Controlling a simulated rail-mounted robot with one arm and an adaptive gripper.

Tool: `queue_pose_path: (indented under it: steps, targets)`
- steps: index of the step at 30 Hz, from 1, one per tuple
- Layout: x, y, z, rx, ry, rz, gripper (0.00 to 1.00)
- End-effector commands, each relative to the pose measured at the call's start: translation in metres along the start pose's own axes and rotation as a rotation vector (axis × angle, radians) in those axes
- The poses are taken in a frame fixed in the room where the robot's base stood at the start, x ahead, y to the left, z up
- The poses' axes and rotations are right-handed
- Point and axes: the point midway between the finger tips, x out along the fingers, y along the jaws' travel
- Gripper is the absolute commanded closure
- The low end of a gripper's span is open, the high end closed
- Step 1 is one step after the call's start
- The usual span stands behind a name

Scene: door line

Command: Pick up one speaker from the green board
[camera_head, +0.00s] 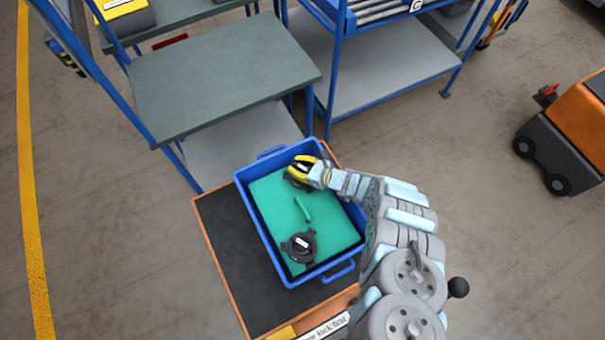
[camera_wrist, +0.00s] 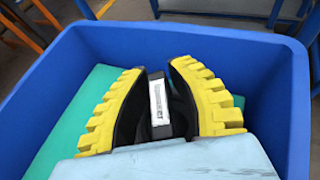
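A blue crate (camera_head: 258,216) holds a green board (camera_head: 322,222) with a raised green divider in its middle. One black round speaker (camera_head: 299,246) lies on the board at the near end, free of my gripper. A second speaker (camera_wrist: 158,108) is at the far end, between my gripper's fingers, mostly hidden by them. Its upright black block with a white label shows in the wrist view. My gripper (camera_head: 296,168) has yellow fingers with black pads, also seen in the wrist view (camera_wrist: 158,70). The pads close in on both sides of the block. I cannot see the speaker's underside.
The crate stands on a dark, orange-edged platform (camera_head: 236,262). A grey-green table (camera_head: 220,80) and blue-framed shelving (camera_head: 390,62) stand behind it. An orange and black cart (camera_head: 570,140) is at the right. Floor is clear between them.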

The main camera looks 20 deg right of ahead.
Motion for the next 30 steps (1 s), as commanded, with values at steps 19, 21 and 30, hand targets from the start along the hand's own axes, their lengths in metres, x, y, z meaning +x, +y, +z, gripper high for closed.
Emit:
queue_pose_path:
  steps: [19,21,30]
  targets:
    - [-0.002,0.0,0.004,0.0,0.0,0.0,1.0]
    - [-0.004,0.0,0.011,0.0,0.0,0.0,1.0]
    - [-0.026,0.006,0.041,0.001,0.002,0.001,1.0]
